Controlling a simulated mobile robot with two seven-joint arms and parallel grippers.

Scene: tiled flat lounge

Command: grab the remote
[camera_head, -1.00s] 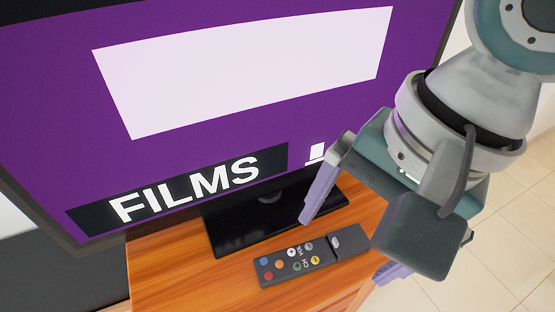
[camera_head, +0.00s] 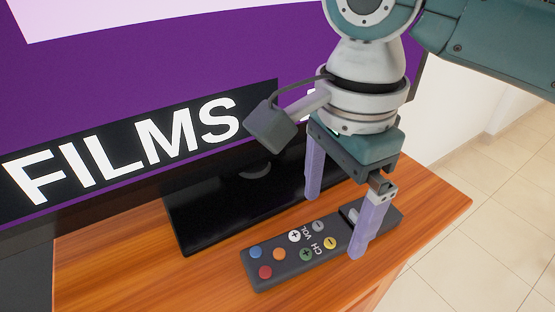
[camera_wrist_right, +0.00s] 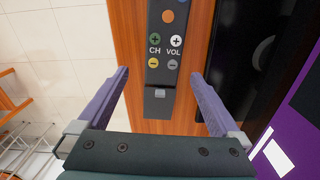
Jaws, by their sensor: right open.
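The remote (camera_head: 285,262) is a dark grey bar with coloured and white buttons, lying flat on the wooden cabinet top (camera_head: 120,262) in front of the TV stand. My right gripper (camera_head: 336,222) points down over the remote's right end, with its two purple fingers open on either side, one toward the TV and one toward the front edge. In the right wrist view the remote (camera_wrist_right: 163,80) lies ahead between the spread fingers (camera_wrist_right: 160,85), not gripped. The near finger hides part of the remote in the head view. My left gripper is out of view.
The TV screen (camera_head: 150,90) stands close behind, showing "FILMS" on purple. Its black base (camera_head: 215,215) lies just behind the remote. The cabinet's front edge is close to the remote's near side. Tiled floor (camera_head: 490,200) lies to the right.

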